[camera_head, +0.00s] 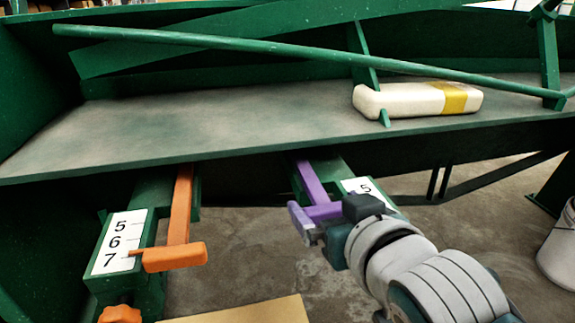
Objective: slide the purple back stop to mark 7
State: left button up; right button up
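The purple back stop (312,183) runs out from under the green bench at centre, with its cross head toward me. My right gripper (312,233) is at this head, overlapping it in the view; whether its fingers are closed on it is not clear. The white number scale (359,184) beside the purple stop shows a 5; its lower marks are hidden behind my gripper and arm, so the stop's reading cannot be seen. My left gripper is not in view.
An orange back stop (178,257) stands at left, its pointer near the 7 on its own scale (118,241). An orange knob (120,314) is below it. A cream block with a yellow band (405,99) lies on the bench (230,125). A white bucket (560,248) stands at right.

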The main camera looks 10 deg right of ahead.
grip_shut()
dwell(0.6)
